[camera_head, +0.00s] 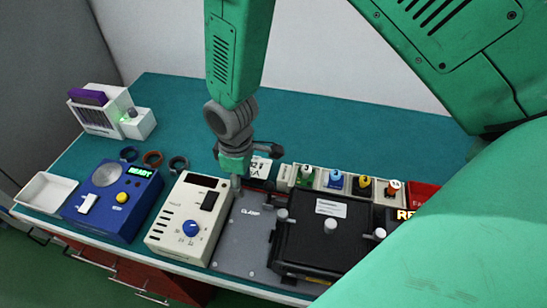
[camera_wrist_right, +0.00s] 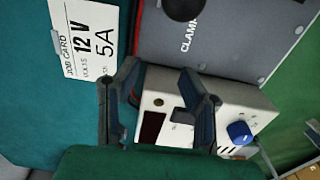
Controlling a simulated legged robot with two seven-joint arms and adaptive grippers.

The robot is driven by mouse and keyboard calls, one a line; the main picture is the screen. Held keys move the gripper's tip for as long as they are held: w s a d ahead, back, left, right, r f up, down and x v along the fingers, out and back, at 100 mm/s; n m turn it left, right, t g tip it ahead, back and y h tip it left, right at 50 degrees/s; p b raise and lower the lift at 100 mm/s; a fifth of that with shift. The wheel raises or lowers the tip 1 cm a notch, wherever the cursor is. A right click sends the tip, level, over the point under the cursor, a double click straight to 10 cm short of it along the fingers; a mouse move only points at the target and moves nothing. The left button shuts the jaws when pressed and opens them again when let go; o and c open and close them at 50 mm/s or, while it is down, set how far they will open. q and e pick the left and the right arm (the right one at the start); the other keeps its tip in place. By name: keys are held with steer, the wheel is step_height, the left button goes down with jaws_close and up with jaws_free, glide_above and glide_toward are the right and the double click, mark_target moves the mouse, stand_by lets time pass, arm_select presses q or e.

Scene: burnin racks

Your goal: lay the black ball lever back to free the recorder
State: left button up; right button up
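The black recorder (camera_head: 318,235) sits on a grey plate (camera_head: 237,242) marked CLAMP in the head view. A black ball (camera_wrist_right: 184,8) shows at the top edge of the right wrist view, over the clamp plate (camera_wrist_right: 235,35); its lever shaft is not visible. In the head view I cannot make out the ball. My right gripper (camera_head: 236,178) points down near the plate's back left corner, by the white supply box. In the wrist view its two fingers (camera_wrist_right: 160,76) are apart with nothing between them. My left gripper is not in view.
The white box with a blue knob (camera_head: 175,222) stands left of the plate, the blue READY unit (camera_head: 112,203) further left. A job card (camera_wrist_right: 85,40) lies behind. Colored connectors (camera_head: 335,180) line the back right.

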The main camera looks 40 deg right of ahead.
step_height(320, 180, up, 5)
steer(key=p, duration=0.4)
steer(key=shift+r, duration=0.1)
stand_by(0.3)
